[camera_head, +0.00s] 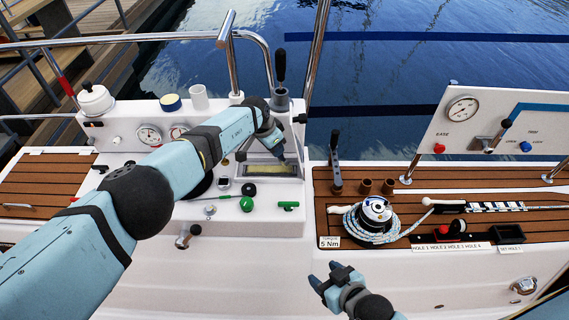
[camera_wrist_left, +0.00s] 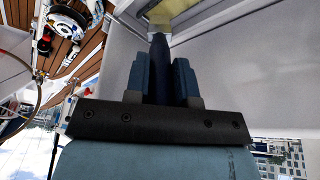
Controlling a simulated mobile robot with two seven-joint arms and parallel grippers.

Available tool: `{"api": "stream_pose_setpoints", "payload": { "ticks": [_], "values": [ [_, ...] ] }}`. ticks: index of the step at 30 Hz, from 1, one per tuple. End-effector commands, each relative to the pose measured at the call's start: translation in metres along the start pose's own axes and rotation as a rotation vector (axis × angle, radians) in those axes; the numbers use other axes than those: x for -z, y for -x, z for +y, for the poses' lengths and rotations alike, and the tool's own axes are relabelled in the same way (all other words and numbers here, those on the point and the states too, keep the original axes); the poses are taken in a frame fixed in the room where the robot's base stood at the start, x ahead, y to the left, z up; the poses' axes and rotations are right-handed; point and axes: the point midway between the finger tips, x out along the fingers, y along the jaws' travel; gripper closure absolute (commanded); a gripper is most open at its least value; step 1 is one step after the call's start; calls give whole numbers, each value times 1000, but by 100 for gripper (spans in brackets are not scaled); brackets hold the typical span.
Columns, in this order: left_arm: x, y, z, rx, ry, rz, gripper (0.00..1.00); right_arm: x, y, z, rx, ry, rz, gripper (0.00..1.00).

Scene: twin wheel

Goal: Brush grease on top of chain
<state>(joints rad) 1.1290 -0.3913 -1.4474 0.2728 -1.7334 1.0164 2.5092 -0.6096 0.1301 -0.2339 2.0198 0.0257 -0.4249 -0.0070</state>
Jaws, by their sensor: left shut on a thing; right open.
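My left gripper (camera_head: 277,147) is shut on a dark-handled brush (camera_wrist_left: 160,68). The brush points away from the gripper, and its pale yellowish tip shows at the top of the left wrist view. In the head view the gripper is over a framed recess (camera_head: 268,170) in the white console. A yellowish strip lies in the recess; I cannot make out chain links, nor whether the brush touches it. A round blue tin with a yellowish top (camera_head: 171,102), possibly grease, stands on the console's back ledge. My right gripper (camera_head: 330,277) is open and empty in front of the console.
A black-handled lever (camera_head: 280,68) stands behind the recess. Green and black knobs (camera_head: 247,204) lie in front of it. A rope-wound winch (camera_head: 375,212) sits on the wooden deck to the right. A white gauge panel (camera_head: 490,122) stands at the far right.

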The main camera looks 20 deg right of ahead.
Motion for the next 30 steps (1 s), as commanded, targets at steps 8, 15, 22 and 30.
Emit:
{"api": "stream_pose_setpoints", "payload": {
  "ticks": [8, 15, 22, 30],
  "values": [
    [-8, 3, -6, 1, 1, 0, 100, 8, 5, 0, 0, 0, 3, 43],
    [-8, 3, -6, 0, 0, 0, 100, 4, 4, 0, 0, 0, -2, 43],
    [6, -5, 5, 1, -2, 0, 100, -8, -5, 0, 0, 0, -2, 43],
    [10, -3, 8, 1, 0, 0, 100, -8, -5, 0, 0, 0, -3, 43]
  ]
}}
